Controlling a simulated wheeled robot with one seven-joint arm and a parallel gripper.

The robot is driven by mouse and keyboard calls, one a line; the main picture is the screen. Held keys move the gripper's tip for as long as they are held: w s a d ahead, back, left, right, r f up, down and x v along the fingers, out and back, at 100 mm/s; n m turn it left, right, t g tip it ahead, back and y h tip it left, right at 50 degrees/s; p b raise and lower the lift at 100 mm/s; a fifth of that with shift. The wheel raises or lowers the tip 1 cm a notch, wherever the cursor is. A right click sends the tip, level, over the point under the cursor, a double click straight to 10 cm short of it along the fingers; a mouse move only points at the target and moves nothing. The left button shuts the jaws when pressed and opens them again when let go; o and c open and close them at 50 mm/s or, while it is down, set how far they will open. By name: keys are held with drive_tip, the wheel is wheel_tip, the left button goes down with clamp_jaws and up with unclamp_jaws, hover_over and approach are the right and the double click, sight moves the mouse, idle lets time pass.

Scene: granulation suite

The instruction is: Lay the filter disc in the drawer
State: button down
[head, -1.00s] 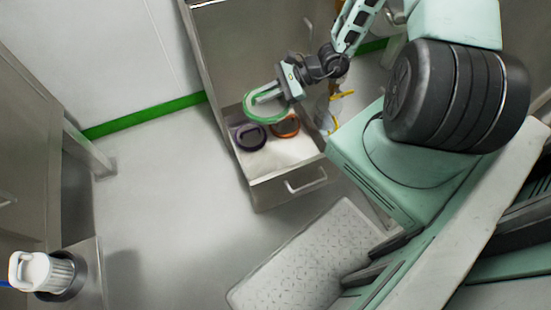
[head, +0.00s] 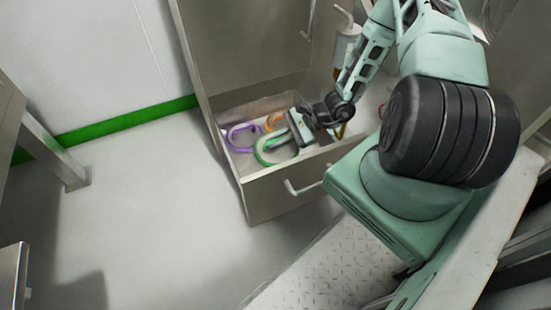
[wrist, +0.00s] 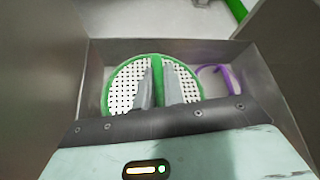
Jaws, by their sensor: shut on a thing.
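The filter disc, a white perforated plate with a green rim and a green bar across it (wrist: 122,88), is in the wrist view between my fingers. My gripper (wrist: 160,82) is shut on its green bar. In the head view the green rim (head: 259,154) shows inside the open drawer (head: 285,195), just behind its front wall, with my gripper (head: 284,143) over its right side. The disc is low in the drawer; I cannot tell whether it touches the floor. My gripper hides part of it.
A purple-rimmed item (head: 232,136) lies in the drawer left of the disc, and an orange one (head: 269,121) lies behind. The steel cabinet (head: 245,50) rises behind the drawer. A bottle (head: 346,45) stands right of the cabinet. Open floor lies to the left.

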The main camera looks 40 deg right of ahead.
wheel_tip(320, 180, down, 10)
drive_tip(key=b, duration=0.5)
drive_tip(key=shift+f, duration=0.1)
drive_tip(key=c, duration=1.5)
unclamp_jaws()
